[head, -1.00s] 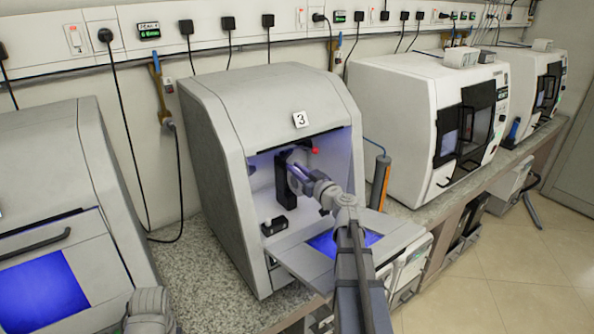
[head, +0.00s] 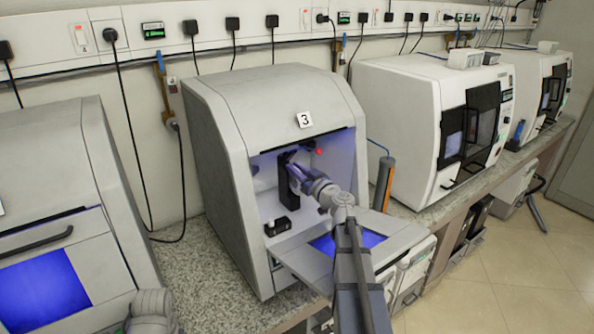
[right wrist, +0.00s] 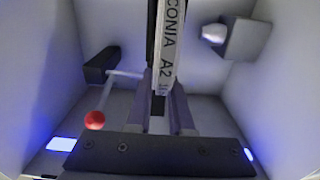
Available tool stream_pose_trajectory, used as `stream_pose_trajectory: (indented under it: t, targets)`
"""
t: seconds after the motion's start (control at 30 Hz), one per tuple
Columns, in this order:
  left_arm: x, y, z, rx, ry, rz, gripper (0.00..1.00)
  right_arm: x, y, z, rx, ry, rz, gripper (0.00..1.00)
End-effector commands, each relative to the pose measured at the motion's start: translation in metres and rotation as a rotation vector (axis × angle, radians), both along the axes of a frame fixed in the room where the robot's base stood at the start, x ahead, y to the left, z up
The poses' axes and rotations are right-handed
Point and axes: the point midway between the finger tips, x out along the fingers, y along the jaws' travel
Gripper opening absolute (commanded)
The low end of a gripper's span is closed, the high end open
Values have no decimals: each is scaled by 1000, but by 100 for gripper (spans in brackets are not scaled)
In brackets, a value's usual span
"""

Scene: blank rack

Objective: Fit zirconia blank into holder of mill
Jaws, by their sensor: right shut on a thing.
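My right gripper (head: 298,173) reaches through the open front of the mill marked 3 (head: 270,105). It is shut on the zirconia blank (right wrist: 170,48), seen edge-on with "CONIA A2" lettering in the right wrist view; the gripper fingers (right wrist: 163,100) also show there. In the head view the gripper hides the blank. The black holder (head: 289,188) stands upright inside the chamber, right by the fingertips. In the right wrist view a dark upright edge runs close along the blank's left side; I cannot tell whether the blank is seated.
A red lever knob (head: 319,151) is right of the holder; it also shows in the right wrist view (right wrist: 95,120). A grey block with a pale spindle (right wrist: 215,33) is in the chamber. The lowered door (head: 390,237) lies below my arm. Other mills (head: 405,125) stand either side.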

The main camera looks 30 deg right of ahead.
Motion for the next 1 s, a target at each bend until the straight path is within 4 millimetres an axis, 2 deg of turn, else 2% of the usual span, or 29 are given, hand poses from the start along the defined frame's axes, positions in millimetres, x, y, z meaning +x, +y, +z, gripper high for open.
stream_pose_trajectory:
  t: [0.6,0.63,0.93,1.0]
  targets:
    - [0,0,-5,0,0,0,44,15,1,-4,0,0,1,0]
    - [0,0,-5,0,0,0,44,15,1,-4,1,0,1,21]
    - [0,0,-4,0,0,0,44,14,1,-4,0,0,0,55]
    - [0,0,-4,0,0,0,44,14,1,-4,0,0,0,55]
